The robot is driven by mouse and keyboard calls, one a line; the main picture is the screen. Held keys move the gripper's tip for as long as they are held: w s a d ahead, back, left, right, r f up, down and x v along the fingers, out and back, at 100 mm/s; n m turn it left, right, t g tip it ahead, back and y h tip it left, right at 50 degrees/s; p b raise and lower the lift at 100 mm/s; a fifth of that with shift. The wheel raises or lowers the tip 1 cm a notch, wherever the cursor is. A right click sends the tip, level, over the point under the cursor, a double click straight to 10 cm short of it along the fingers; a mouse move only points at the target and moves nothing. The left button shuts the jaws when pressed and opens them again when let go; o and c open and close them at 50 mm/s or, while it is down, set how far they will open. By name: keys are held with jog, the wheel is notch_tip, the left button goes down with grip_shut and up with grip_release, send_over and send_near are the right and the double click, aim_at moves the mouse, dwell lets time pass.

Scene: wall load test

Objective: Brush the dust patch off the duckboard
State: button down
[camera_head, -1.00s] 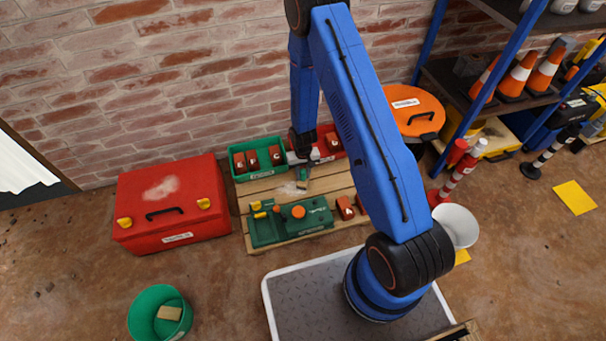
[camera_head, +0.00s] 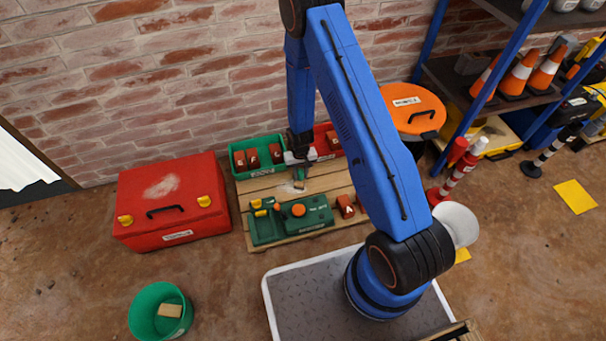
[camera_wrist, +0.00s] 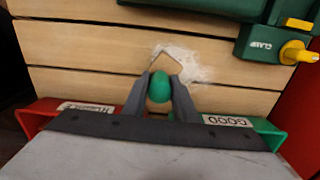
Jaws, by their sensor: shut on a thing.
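The duckboard (camera_head: 262,185) is a low slatted wooden platform in front of the brick wall. A pale dust patch (camera_wrist: 190,65) lies on its slats, seen in the wrist view just ahead of and to the right of my fingertips. It also shows partly in the head view (camera_head: 287,188), beside the brush. My gripper (camera_head: 299,161) is shut on a brush with a green rounded end (camera_wrist: 159,87) and points down over the board. The brush (camera_head: 299,179) is at the patch; its bristles are mostly hidden, and I cannot tell whether they touch the wood.
A green bin (camera_head: 251,174) with brown blocks and a red bin (camera_head: 322,152) stand at the board's back. A green clamp fixture (camera_head: 310,218) and blocks (camera_head: 346,207) occupy its front. A red toolbox (camera_head: 171,215) stands left; a green bucket (camera_head: 145,317) is on the floor.

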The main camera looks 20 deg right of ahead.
jog(key=shift+a, duration=5.55)
jog(key=shift+d, duration=0.15)
jog(key=shift+d+r, duration=0.1)
jog(key=shift+d, duration=1.25)
jog(key=shift+d+f, duration=0.2)
jog(key=shift+d, duration=4.5)
jog(key=shift+s, duration=1.25)
jog(key=shift+w+a+r, duration=0.1)
jog(key=shift+a+r, duration=0.05)
jog(key=shift+a, duration=6)
